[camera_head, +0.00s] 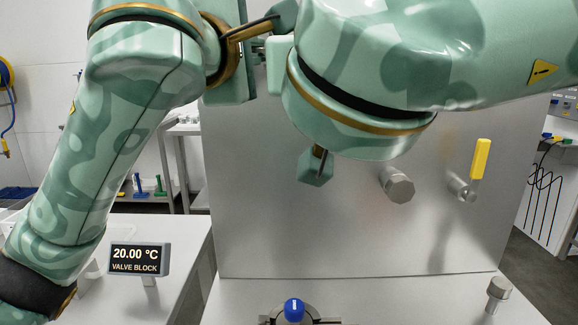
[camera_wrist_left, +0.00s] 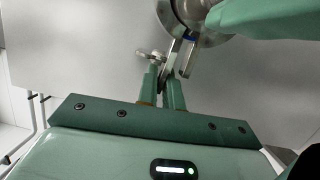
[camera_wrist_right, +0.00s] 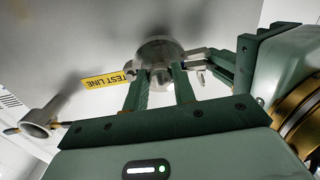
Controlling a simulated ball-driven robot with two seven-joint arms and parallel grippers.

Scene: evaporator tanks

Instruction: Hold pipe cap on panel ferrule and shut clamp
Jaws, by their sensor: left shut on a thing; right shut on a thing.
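In the head view my left gripper (camera_head: 264,44) is beside the steel panel (camera_head: 300,230), partly covered by my right arm. In the left wrist view its fingers (camera_wrist_left: 163,70) are shut on a steel arm of the clamp (camera_wrist_left: 186,60), with a wing nut beside them. In the right wrist view my right gripper (camera_wrist_right: 160,75) is shut on the small steel pipe cap (camera_wrist_right: 161,79), in front of a round steel fitting at the panel. Clamp arms (camera_wrist_right: 195,60) show beside that fitting. The ferrule's face and the seam with the cap are hidden.
A yellow TEST LINE label (camera_wrist_right: 102,81) and a pipe stub (camera_wrist_right: 40,121) are left of the cap. A capped stub (camera_head: 397,185) and yellow-handled valve (camera_head: 478,160) stick out from the panel. A display (camera_head: 139,260) stands on the left table; a blue knob (camera_head: 294,309) is low in front.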

